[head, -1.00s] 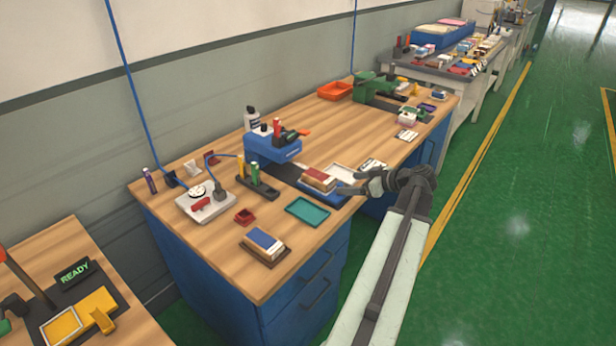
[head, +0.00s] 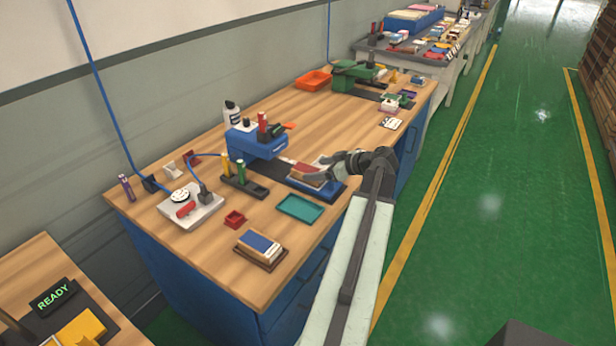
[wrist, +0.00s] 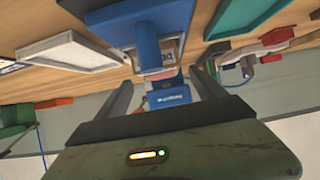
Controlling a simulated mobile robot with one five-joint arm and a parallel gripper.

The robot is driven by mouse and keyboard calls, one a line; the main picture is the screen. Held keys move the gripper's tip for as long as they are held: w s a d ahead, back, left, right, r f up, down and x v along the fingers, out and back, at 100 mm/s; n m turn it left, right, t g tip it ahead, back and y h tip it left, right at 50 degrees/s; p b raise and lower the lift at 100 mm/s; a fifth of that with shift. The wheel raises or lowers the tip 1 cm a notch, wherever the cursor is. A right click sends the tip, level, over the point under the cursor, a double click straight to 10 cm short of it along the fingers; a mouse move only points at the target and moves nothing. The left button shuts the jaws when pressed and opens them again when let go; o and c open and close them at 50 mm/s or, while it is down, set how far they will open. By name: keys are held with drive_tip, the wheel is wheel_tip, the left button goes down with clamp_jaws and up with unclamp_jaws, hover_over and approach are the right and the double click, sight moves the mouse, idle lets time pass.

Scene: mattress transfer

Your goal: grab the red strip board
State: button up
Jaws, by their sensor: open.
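The red strip board (head: 301,168) is a small block with a red top and pale brown sides. It lies on a blue tray (head: 326,190) near the front edge of the wooden bench. My gripper (head: 322,172) is at its right side, partly covering it in the head view. Nothing is held.
A blue device (head: 256,142) stands behind the board. A teal tray (head: 300,207) and a blue-topped block (head: 260,245) lie in front and left. A black holder with green and yellow sticks (head: 242,184) is to the left. Green floor is open on the right.

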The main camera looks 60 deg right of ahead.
sight(309, 170)
drive_tip(key=b+x, duration=0.1)
drive_tip(key=x, duration=0.3)
drive_tip(key=shift+w+a+f+b, duration=0.1)
drive_tip(key=shift+w+f+b, duration=0.1)
drive_tip(key=shift+b, duration=0.15)
drive_tip(key=shift+r, duration=0.15)
drive_tip(key=c, duration=1.5)
wheel_tip(309, 170, up, 10)
drive_tip(key=p, duration=1)
drive_tip(key=shift+c, duration=0.2)
